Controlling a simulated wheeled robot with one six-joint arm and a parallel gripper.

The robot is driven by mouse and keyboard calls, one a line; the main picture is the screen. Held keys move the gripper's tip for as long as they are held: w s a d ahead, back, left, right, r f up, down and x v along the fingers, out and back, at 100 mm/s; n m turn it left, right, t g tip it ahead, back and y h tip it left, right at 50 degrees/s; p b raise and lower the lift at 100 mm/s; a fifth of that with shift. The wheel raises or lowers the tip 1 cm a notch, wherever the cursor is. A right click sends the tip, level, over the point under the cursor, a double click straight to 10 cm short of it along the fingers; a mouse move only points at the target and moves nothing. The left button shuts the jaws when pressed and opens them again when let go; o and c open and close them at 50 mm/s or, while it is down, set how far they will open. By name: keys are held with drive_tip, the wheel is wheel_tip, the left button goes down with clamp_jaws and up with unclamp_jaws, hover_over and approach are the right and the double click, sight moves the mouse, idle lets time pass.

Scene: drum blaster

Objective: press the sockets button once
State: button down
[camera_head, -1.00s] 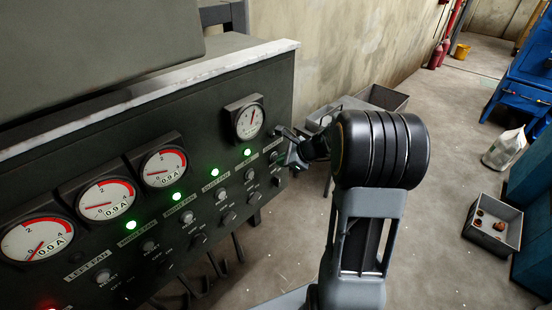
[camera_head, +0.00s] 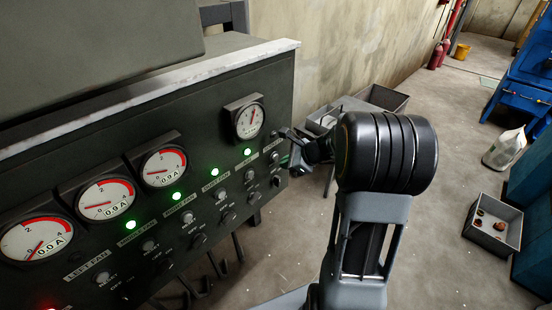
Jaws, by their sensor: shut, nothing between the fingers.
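The dark control panel (camera_head: 110,255) fills the left side, with a row of labelled knobs and buttons under its gauges and green lamps. The label at the panel's right end is too small to read, so I cannot tell for sure which one is the sockets button. A small round button (camera_head: 274,158) sits under that label. My gripper (camera_head: 284,133) is shut and empty at the panel's right edge, close to this button. It looks slightly apart from the panel, though contact is hard to judge. My own arm partly hides the area to the right.
Gauges (camera_head: 250,120) stick out from the panel face above the lamps. Grey bins (camera_head: 383,97) stand on the floor behind my gripper, by the wall. A grey box (camera_head: 493,226) with small things lies at right. The floor between is clear.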

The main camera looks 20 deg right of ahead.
drive_tip(key=shift+s+d, duration=0.35)
drive_tip(key=shift+s, duration=0.4)
drive_tip(key=shift+s+d, duration=0.35)
drive_tip(key=shift+s, duration=0.4)
drive_tip(key=shift+s+d, duration=0.35)
drive_tip(key=shift+s, duration=0.4)
drive_tip(key=s+a+n+g+h, duration=0.3)
drive_tip(key=s+a+n+g, duration=0.15)
drive_tip(key=s+n, duration=0.65)
drive_tip(key=s+a+r+n+t+h, duration=0.1)
drive_tip(key=s+a+r+n+h, duration=0.2)
drive_tip(key=n, duration=0.9)
drive_tip(key=a+r, duration=0.3)
drive_tip(key=r, duration=0.1)
drive_tip(key=shift+s+a+n+p, duration=0.2)
drive_tip(key=shift+a+n+p, duration=0.1)
drive_tip(key=shift+a+n, duration=0.1)
drive_tip(key=shift+d, duration=0.15)
